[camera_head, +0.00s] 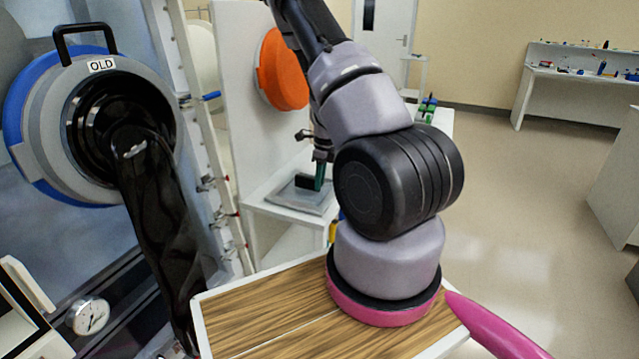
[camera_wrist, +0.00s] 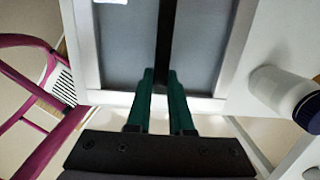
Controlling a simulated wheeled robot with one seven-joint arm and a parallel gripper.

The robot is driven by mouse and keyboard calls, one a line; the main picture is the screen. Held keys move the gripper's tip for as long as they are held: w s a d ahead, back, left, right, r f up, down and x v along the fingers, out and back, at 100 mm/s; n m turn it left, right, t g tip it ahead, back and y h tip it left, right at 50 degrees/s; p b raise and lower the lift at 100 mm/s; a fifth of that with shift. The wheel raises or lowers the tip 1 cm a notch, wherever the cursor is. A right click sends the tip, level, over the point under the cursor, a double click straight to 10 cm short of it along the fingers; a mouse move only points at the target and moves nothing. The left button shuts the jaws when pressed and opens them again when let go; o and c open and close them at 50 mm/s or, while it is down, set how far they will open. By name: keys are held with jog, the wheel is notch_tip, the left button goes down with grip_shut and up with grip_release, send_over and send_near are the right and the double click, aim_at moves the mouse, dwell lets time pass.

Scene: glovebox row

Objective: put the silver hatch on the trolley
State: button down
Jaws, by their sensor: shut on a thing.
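The silver hatch (camera_head: 293,198) is a flat grey panel with a light frame and a dark bar handle. It lies level at a white stand (camera_head: 268,213), in the middle of the head view; I cannot tell whether this stand is the trolley. The hatch (camera_wrist: 120,52) fills the upper middle of the wrist view. My gripper (camera_head: 319,180) has green fingers, pointing down, shut on the black handle (camera_wrist: 165,35). The fingertips show in the wrist view (camera_wrist: 161,78). I cannot tell whether the hatch rests fully on the white surface.
A white bottle (camera_wrist: 283,93) with a dark cap lies close right of the hatch in the wrist view. A round port marked OLD (camera_head: 103,66) with a hanging black glove (camera_head: 155,215) is at left. An orange round cover (camera_head: 284,70) stands behind. Floor at right is open.

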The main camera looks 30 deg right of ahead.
jog(key=shift+f, duration=0.35)
jog(key=c, duration=0.8)
grip_release()
